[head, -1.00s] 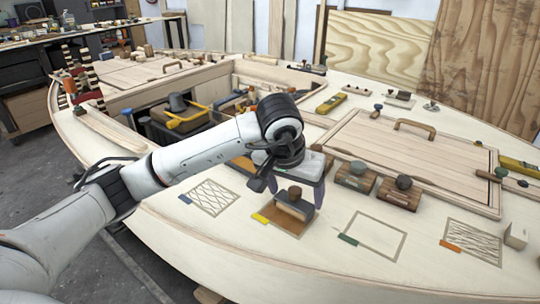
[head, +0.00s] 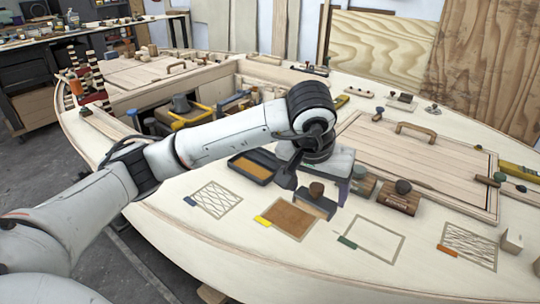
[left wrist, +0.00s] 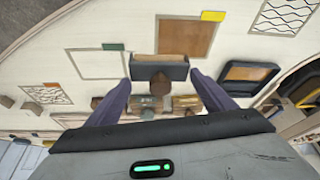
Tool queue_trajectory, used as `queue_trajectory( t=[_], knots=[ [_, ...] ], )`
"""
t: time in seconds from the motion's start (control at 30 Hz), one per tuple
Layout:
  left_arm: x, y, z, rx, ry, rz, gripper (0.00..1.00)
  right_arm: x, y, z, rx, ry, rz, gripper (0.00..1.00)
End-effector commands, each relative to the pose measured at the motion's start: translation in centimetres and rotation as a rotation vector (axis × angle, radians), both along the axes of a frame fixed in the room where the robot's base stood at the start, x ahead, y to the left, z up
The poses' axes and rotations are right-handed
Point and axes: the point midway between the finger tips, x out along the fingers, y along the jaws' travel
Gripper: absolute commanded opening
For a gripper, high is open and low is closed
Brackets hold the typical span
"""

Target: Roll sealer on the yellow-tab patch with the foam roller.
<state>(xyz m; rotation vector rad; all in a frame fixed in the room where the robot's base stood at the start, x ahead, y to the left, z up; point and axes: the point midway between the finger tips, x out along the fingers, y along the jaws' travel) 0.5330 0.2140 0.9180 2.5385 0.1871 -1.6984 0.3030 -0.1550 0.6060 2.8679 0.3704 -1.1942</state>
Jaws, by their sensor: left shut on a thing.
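The yellow-tab patch (head: 290,220) is an evenly brown square on the pale deck, with its yellow tab (head: 263,221) at the left corner. It also shows in the left wrist view (left wrist: 188,36). My left gripper (head: 314,184) is shut on a dark grey block-shaped tool with a brown knob (head: 314,203), which I take for the foam roller. In the left wrist view the tool (left wrist: 160,70) sits between the purple fingers (left wrist: 160,78). It is at the patch's far right edge; whether it touches the deck I cannot tell. My right gripper is out of view.
A dark tray with a brown inside (head: 252,167) lies behind the patch. Two knobbed wooden blocks stand to the right, one of them dark-knobbed (head: 400,197). Blue-tab (head: 217,199), green-tab (head: 373,238) and orange-tab (head: 468,246) patches lie alongside. A hatch (head: 420,165) is behind.

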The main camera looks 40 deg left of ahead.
Motion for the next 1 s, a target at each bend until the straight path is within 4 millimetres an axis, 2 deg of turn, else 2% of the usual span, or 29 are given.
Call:
queue_trajectory(
  t=[0.1,0.33,1.0],
  knots=[
    [0.0,0.2,1.5,0.0,-0.003,0.003,0.55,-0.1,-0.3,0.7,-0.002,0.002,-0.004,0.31],
    [-0.1,0.4,3.0,0.0,-0.002,0.006,0.55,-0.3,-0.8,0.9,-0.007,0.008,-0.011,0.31],
    [-0.2,0.5,3.2,0.0,-0.002,0.009,0.55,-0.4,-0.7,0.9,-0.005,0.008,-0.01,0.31]
  ],
)
